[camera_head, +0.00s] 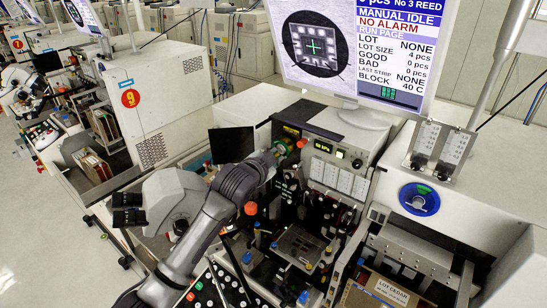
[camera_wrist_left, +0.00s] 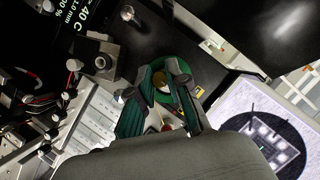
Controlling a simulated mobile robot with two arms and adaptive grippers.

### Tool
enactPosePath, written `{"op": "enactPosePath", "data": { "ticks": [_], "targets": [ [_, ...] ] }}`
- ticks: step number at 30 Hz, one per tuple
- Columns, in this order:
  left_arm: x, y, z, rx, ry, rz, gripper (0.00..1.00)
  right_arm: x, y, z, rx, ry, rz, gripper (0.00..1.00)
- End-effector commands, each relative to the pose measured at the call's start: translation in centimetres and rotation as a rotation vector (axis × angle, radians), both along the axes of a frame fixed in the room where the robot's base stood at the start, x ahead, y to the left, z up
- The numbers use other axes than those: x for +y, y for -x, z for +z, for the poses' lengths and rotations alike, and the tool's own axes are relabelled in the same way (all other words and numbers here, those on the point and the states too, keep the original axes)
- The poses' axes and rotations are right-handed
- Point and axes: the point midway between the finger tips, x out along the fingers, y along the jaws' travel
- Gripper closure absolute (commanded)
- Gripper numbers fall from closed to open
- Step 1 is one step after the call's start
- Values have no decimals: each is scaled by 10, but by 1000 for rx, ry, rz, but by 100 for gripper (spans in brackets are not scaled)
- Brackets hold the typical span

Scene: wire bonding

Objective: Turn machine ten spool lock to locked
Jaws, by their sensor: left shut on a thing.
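My left gripper (camera_head: 284,150) reaches in from the left to the front upper part of the nearest machine (camera_head: 330,130), beside its small display panel. In the left wrist view its fingers (camera_wrist_left: 162,95) are shut around a small yellowish piece, which I take to be the spool lock (camera_wrist_left: 162,82). A dark green ring (camera_wrist_left: 180,103) shows around and behind the fingers. In the head view the gripper mostly covers the lock, with only a bit of green and yellow showing. The lock's turned position cannot be read. My right gripper is not in view.
A large monitor (camera_head: 345,50) reading "MANUAL IDLE" and "NO ALARM" hangs above the machine. Knobs and levers (camera_head: 290,205) crowd the area below my left gripper. A black panel (camera_head: 231,144) stands left of the gripper.

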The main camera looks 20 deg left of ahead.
Motion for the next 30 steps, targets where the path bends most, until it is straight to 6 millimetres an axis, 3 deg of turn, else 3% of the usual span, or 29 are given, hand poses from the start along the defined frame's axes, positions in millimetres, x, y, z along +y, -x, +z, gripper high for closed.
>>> {"op": "enactPosePath", "data": {
  "ticks": [11, 30],
  "targets": [
    [0, 0, -2, -32, -97, 0, 100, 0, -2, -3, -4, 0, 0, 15],
    [-2, 1, -6, -227, -631, -2, 100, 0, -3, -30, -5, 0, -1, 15]
  ]
}}
